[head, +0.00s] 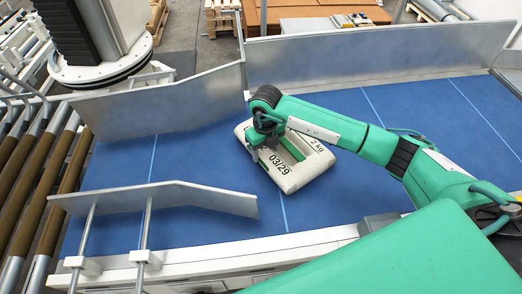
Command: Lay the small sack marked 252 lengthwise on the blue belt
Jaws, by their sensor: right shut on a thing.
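A small off-white sack (304,178) with a green panel and the printing "03/29" and "2 KG" is at the middle of the blue belt (355,205). It sits at a slant to the belt's length. My right gripper (262,150) reaches in from the right and is shut on the sack's upper left part. The gripper and wrist cover some of the printing, so I cannot read the number 252. I cannot tell whether the sack touches the belt or is held just above it. My left gripper is not in view.
Metal guide plates stand along the belt: one at the back left (160,103), one at the back right (400,50) and one at the front left (160,197). Brown rollers (40,190) lie at the left. The belt is clear around the sack.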

